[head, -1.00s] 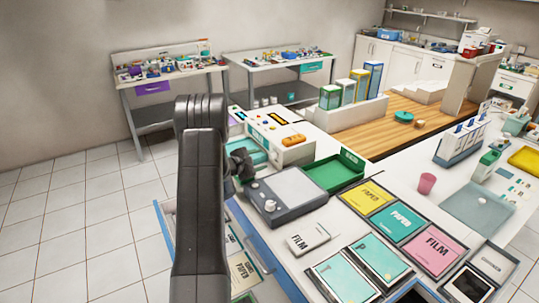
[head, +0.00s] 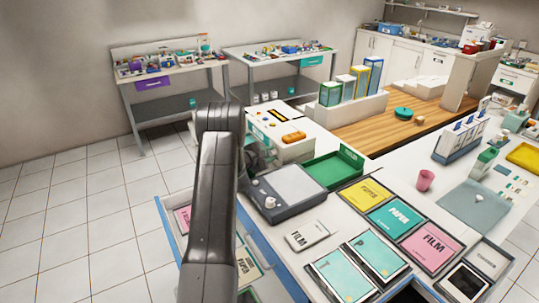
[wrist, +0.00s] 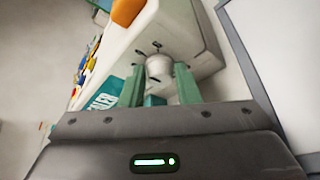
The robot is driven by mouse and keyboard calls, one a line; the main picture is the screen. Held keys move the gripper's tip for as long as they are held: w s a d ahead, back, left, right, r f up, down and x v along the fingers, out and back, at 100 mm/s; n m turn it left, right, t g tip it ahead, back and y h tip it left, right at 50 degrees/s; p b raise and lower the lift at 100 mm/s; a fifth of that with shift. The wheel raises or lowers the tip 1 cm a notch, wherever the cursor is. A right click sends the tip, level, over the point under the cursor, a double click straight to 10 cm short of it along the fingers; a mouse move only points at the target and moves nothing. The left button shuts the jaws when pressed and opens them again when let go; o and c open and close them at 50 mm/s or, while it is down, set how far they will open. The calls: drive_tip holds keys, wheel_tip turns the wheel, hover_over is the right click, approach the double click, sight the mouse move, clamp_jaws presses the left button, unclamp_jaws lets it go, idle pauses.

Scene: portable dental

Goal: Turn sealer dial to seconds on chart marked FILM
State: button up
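The sealer (head: 297,147) is a white box with an orange handle (head: 293,138), at the back left of the near counter in the head view. In the wrist view a round white dial (wrist: 158,67) stands out from its pale face, with small dark marks near it. My gripper (wrist: 160,76) points at this face. Its two green fingers are apart, one on each side of the dial, with nothing clearly clamped. Whether they touch the dial cannot be told. In the head view my arm hides most of the dial area. A pink FILM card (head: 431,242) lies on the counter.
A grey device with a knob (head: 289,193) and a green tray (head: 335,168) stand close to the sealer. Yellow PAPER (head: 365,194) and teal PAPER (head: 396,219) cards lie nearby. An open drawer (head: 180,219) with cards is below my arm.

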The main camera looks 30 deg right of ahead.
idle(0.3)
drive_tip(key=n+g, duration=0.1)
drive_tip(key=n+b, duration=0.1)
drive_tip(key=shift+w+r+n+g, duration=0.1)
drive_tip(key=shift+w+n+g, duration=0.1)
drive_tip(key=shift+n+g, duration=0.15)
drive_tip(key=n+g, duration=0.2)
drive_tip(key=n, duration=0.1)
drive_tip(key=shift+w+g, duration=0.15)
drive_tip(key=shift+g, duration=0.1)
drive_tip(key=shift+n, duration=0.25)
idle(0.3)
drive_tip(key=o, duration=1)
drive_tip(key=shift+c, duration=0.2)
drive_tip(key=shift+r, duration=0.1)
drive_tip(key=w+b+v, duration=0.1)
drive_tip(key=b+v, duration=0.1)
drive_tip(key=v, duration=1.1)
drive_tip(key=shift+s+a+r+b, duration=0.3)
drive_tip(key=shift+s+a+b, duration=0.05)
drive_tip(key=shift+s, duration=0.05)
